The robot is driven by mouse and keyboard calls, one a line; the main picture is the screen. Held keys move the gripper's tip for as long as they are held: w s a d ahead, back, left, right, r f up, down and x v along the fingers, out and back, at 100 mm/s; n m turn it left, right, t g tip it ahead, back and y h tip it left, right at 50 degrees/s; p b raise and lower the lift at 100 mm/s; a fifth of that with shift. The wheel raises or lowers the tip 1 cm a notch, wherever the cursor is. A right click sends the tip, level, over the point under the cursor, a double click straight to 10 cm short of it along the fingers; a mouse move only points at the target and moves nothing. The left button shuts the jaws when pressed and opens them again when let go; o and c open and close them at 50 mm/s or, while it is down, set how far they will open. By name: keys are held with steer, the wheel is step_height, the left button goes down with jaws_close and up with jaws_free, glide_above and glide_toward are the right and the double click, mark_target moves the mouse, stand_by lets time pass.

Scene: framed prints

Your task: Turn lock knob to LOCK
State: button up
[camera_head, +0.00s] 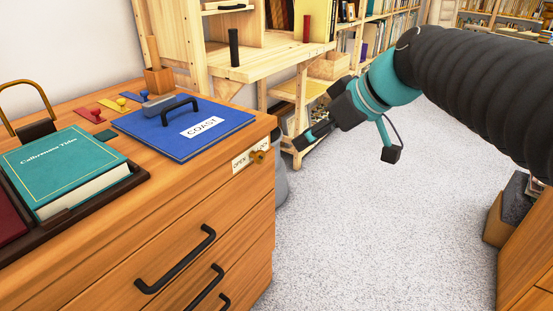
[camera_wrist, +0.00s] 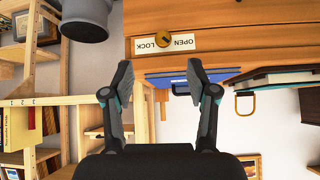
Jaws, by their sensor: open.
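The brass lock knob (camera_head: 258,157) sits on a white label plate (camera_head: 240,165) at the upper right of the wooden cabinet's front. In the wrist view the knob (camera_wrist: 163,39) lies between the words OPEN and LOCK on the plate (camera_wrist: 185,42), and that picture appears turned over. I cannot tell which word the knob points to. My gripper (camera_head: 308,136) is right of the cabinet corner in the head view, apart from the knob. In the wrist view my gripper (camera_wrist: 158,78) is open and empty, with its fingers spread below the knob in the picture.
On the cabinet top (camera_head: 195,180) lie a blue COAST folder (camera_head: 165,130) with a black handle and a teal book (camera_head: 65,170) in a tray. Black drawer handles (camera_head: 178,262) stick out below the knob. A grey bin (camera_head: 281,170) stands beside the cabinet.

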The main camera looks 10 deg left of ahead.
mark_target(262, 157)
steer(key=shift+n, duration=0.6)
steer(key=x, duration=0.5)
steer(key=a+r+b+x, duration=0.1)
steer(key=x, duration=0.9)
steer(key=shift+w+a+r, duration=0.15)
steer(key=shift+a+r, duration=0.1)
steer(key=shift+a, duration=0.05)
steer(key=shift+y, duration=0.3)
jaws_close()
